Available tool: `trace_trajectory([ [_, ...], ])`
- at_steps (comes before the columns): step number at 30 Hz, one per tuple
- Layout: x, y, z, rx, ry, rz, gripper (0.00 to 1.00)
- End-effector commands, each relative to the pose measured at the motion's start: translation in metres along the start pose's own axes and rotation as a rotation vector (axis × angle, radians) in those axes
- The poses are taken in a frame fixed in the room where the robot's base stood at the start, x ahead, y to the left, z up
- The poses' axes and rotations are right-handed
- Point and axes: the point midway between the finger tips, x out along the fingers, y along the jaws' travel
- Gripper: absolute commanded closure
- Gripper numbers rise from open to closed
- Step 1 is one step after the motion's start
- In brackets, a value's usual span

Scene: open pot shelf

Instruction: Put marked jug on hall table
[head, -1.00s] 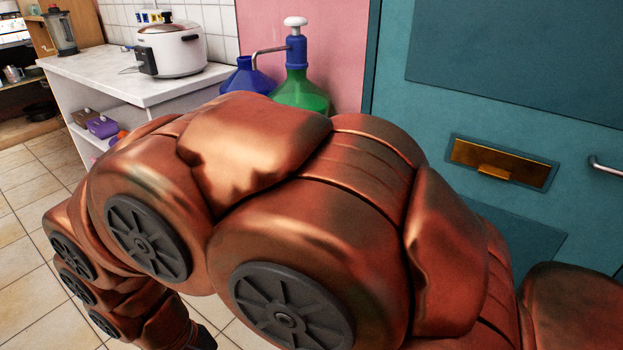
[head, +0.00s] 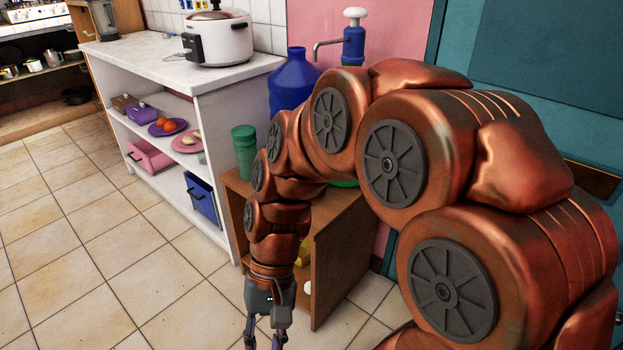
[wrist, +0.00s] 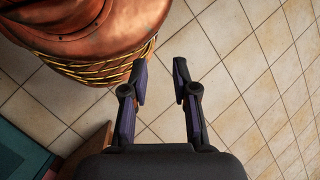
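A blue jug (head: 292,82) stands upright at the wall, on or behind a small brown wooden table (head: 334,245) with an open side. A green bottle with a blue pump and white knob (head: 354,38) stands to its right, its body mostly hidden by my arm. A green ribbed container (head: 244,148) stands on the table's left end. I see no mark on any of them, so I cannot tell which jug is the marked one. My gripper (head: 266,338) hangs low in front of the table, pointing down. In the wrist view my gripper (wrist: 159,78) is open and empty above floor tiles.
A white shelf unit (head: 212,88) at left carries a rice cooker (head: 218,42), plates of food, a pink basket (head: 150,157) and a blue basket (head: 203,200). A teal door (head: 545,50) is at right. The tiled floor (head: 90,240) at left is clear.

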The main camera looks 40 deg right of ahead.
Motion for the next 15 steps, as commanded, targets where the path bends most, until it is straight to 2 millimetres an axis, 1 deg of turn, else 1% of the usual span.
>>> trace_trajectory([
  [1, -0.003, -0.009, -0.011, 0.059, -0.022, -0.068, 0.72],
  [3, -0.012, -0.021, -0.026, 0.133, -0.043, -0.163, 0.72],
  [7, -0.030, -0.039, -0.058, 0.274, -0.089, -0.341, 0.72],
  [11, -0.056, -0.047, -0.095, 0.417, -0.133, -0.526, 0.72],
  [15, -0.087, -0.042, -0.139, 0.573, -0.184, -0.730, 0.72],
])
